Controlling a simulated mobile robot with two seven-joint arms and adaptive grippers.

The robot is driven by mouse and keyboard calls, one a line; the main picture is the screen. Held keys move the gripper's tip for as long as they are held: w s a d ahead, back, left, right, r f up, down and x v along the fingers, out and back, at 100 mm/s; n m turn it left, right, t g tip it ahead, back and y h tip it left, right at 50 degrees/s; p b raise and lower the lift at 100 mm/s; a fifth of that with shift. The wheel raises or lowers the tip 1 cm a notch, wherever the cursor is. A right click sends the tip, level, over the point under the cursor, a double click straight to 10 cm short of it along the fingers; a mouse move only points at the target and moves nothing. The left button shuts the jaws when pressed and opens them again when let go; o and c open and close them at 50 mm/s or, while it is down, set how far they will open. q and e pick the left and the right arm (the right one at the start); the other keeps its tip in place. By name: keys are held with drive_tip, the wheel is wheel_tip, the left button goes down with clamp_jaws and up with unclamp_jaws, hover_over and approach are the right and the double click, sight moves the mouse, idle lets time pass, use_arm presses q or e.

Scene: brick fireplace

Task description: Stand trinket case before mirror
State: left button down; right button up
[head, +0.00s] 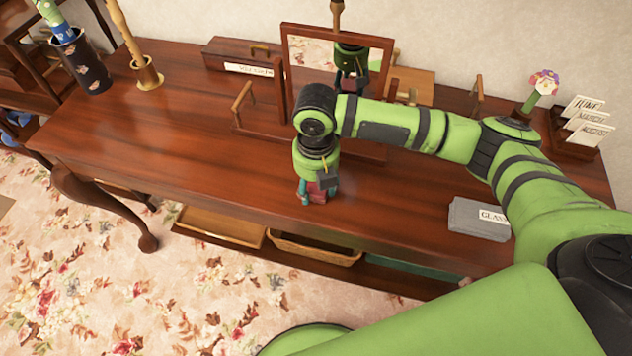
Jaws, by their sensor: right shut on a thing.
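The mirror (303,52), in a dark wooden frame on a stand, is upright toward the back of the table. My right arm crosses in front of its lower right part, and the glass reflects part of the arm. My right gripper (318,195) points down in front of the mirror, near the table's front edge. It is shut on a small reddish thing (319,193), apparently the trinket case, mostly hidden by the gripper. I cannot tell whether this thing touches the tabletop. My left gripper is not in view.
The wooden table (190,140) is clear at left and front. A grey box labelled GLASS (478,219) lies at right. A card rack (575,138) and a flower ornament (541,88) stand back right. A dark vase (84,66) and a wooden holder (147,76) stand back left.

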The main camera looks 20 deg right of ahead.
sight(316, 187)
drive_tip(key=o, duration=1.1)
drive_tip(key=shift+f, duration=0.1)
drive_tip(key=shift+o, duration=0.2)
wheel_tip(316, 187, up, 12)
drive_tip(key=shift+r, duration=0.2)
drive_tip(key=shift+s+f, duration=0.1)
